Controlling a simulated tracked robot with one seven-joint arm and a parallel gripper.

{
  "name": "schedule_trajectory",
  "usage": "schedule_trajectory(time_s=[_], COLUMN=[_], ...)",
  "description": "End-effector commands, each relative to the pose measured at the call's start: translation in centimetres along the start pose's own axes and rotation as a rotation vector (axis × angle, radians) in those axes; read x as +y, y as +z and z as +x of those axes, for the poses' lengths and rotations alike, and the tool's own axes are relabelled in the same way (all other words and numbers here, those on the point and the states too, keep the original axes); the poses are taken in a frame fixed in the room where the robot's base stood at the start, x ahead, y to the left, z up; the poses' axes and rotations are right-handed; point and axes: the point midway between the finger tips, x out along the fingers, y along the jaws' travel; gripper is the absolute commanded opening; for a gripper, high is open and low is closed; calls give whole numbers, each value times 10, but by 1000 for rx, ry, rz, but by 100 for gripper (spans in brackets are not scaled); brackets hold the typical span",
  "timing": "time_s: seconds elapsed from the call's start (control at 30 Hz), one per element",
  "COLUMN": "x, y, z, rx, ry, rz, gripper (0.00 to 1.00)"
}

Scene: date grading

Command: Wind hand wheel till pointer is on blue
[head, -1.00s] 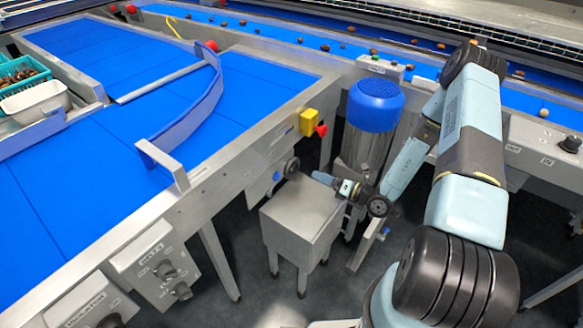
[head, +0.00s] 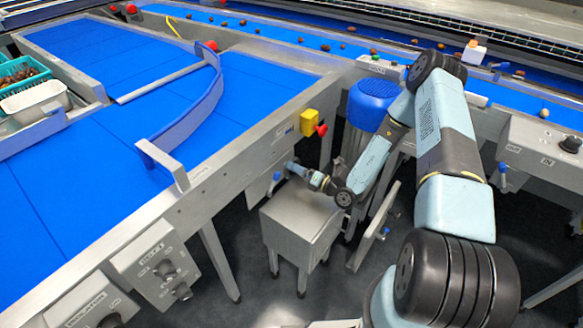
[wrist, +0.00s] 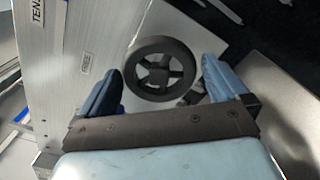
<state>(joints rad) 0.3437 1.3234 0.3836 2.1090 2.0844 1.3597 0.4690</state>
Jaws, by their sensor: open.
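The hand wheel (wrist: 161,68) is black with spokes and sits on a pale metal panel in the wrist view. My gripper (wrist: 160,66) is open, with one blue finger on each side of the wheel's lower part; I cannot tell whether they touch the rim. In the head view my gripper (head: 286,171) is at the side of the conveyor frame and hides most of the wheel. A small blue patch shows there, but I cannot tell whether it is a mark or a finger. I cannot make out the pointer or its scale in either view.
A grey metal box on legs (head: 300,222) stands just below my gripper. A yellow box with a red button (head: 311,122) is above it on the frame. A blue-capped motor (head: 374,103) stands behind my forearm. Control boxes (head: 157,262) line the front left.

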Motion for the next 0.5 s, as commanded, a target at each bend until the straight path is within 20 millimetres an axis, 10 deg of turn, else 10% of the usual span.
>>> schedule_trajectory(time_s=[0.5], x=[0], y=[0], z=[28], rx=[1], ry=[0], rz=[0], gripper=[100])
